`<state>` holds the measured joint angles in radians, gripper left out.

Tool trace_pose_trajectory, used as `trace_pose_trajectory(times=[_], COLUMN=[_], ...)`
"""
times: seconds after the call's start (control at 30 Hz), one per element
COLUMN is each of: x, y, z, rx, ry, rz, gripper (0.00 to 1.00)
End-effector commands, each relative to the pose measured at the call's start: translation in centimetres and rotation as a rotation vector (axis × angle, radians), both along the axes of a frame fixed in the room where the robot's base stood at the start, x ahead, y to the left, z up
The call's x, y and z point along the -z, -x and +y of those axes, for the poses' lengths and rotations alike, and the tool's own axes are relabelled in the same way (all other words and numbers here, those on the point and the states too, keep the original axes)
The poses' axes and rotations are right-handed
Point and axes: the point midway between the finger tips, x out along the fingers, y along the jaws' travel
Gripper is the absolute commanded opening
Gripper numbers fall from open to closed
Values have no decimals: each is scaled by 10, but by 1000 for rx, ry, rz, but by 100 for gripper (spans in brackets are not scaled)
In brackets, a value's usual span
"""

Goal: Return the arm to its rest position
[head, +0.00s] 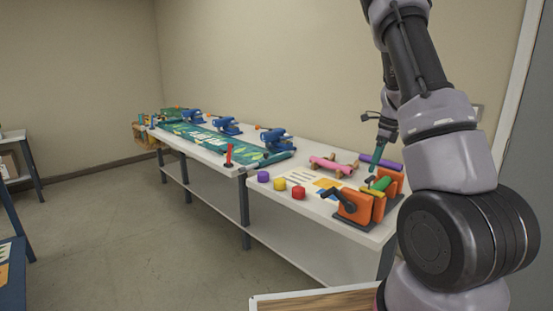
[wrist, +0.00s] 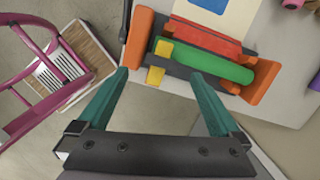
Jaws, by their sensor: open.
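My gripper (head: 377,156) hangs at the right of the head view, over the back of the near table's right end, with my arm rising above it. In the wrist view my gripper (wrist: 160,76) has its two teal fingers spread wide with nothing between them. Ahead of the fingertips is an orange roller machine (head: 354,206) with a green roller (wrist: 215,66), a red bar and yellow blocks. The machine also shows in the wrist view (wrist: 143,38). Whether the fingers clear it in height is hard to tell.
The white table (head: 330,217) holds purple, yellow and red round pieces (head: 280,184), a pink roller piece (head: 331,166) and a purple rod (head: 381,161). Blue clamps (head: 226,126) line a green sheet farther left. A magenta frame (wrist: 45,70) stands at left in the wrist view. Open floor lies left.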

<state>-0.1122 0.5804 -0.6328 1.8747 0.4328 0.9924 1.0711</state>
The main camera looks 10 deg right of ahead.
Motion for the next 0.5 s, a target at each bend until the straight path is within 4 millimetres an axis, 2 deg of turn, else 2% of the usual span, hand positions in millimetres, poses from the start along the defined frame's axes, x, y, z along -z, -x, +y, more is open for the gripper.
trace_pose_trajectory(times=[0.13,0.27,0.5], x=[-42,-90,-166], y=[13,36,95], z=[26,58,113], rx=[-144,-348,-751], ry=[-25,-30,36], rz=[-77,-174,-357], gripper=[100,100,100])
